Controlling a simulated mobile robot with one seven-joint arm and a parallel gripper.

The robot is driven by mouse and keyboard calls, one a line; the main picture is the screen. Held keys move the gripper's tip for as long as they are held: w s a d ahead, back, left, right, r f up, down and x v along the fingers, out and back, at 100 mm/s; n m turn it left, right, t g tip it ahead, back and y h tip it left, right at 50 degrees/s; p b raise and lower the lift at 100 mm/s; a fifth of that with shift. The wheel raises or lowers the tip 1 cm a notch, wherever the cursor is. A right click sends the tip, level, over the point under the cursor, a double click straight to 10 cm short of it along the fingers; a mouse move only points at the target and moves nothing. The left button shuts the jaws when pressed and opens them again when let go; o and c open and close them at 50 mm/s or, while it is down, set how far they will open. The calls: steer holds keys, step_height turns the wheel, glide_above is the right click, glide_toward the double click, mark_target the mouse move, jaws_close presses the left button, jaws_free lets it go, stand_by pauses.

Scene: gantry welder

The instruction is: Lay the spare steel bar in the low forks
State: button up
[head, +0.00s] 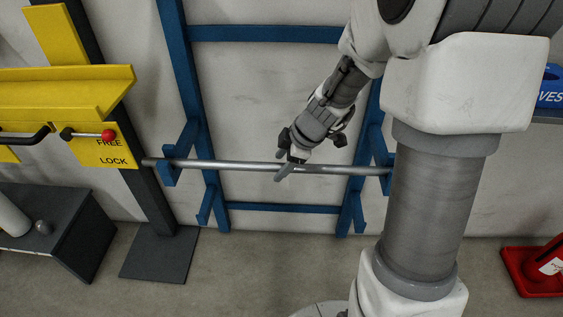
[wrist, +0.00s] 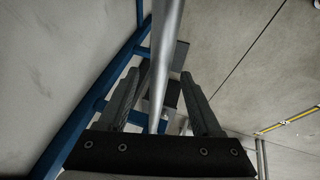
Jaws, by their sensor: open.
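The steel bar (head: 235,166) is a long thin grey rod lying level across the two upper blue forks (head: 177,158) of the rack. My gripper (head: 288,160) is at the bar, right of the middle of its visible length. In the wrist view, my gripper (wrist: 163,95) has its fingers apart, and the bar (wrist: 164,60) runs between them. I cannot tell whether either finger touches it. The low forks, left (head: 206,206) and right (head: 356,212), are below and hold nothing visible. The bar's right end is near or behind my arm.
The blue rack (head: 265,34) stands against a pale wall. At left are a yellow panel (head: 108,150) marked FREE and LOCK with a red-knobbed lever (head: 108,135), and a dark post (head: 140,185). A red object (head: 535,268) is on the floor at right. Floor before the rack looks clear.

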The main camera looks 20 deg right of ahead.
steer(key=p+v, duration=0.5)
steer(key=v, duration=1.2)
steer(key=s+a+r+m+t+h, duration=0.1)
steer(key=s+a+r+m+h, duration=0.15)
steer(key=s+m, duration=0.45)
steer(key=s+a+r+m+h, duration=0.1)
steer(key=s+a+r+m, duration=0.1)
steer(key=s+r+m, duration=0.35)
step_height(320, 180, up, 18)
steer(key=s+m+p, duration=0.2)
steer(key=p, duration=1.7)
steer(key=shift+a, duration=0.2)
steer(key=shift+a, duration=0.15)
